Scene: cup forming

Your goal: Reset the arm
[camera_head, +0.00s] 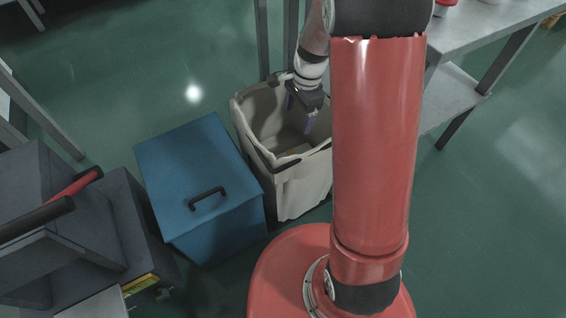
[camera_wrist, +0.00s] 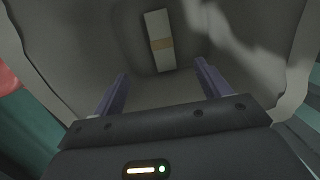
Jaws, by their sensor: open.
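My gripper (camera_head: 301,112) is at the mouth of a white bin (camera_head: 302,186) in the head view, pointing down into it. In the wrist view its two purple fingers (camera_wrist: 160,85) are spread apart with nothing between them. My red arm hides the right part of the bin in the head view.
A blue box (camera_head: 190,165) with a black handle stands left of the bin. A grey table (camera_head: 470,28) with a lower shelf is at the upper right. Dark grey equipment (camera_head: 75,225) is at the lower left. Green floor (camera_head: 180,65) is open behind the blue box.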

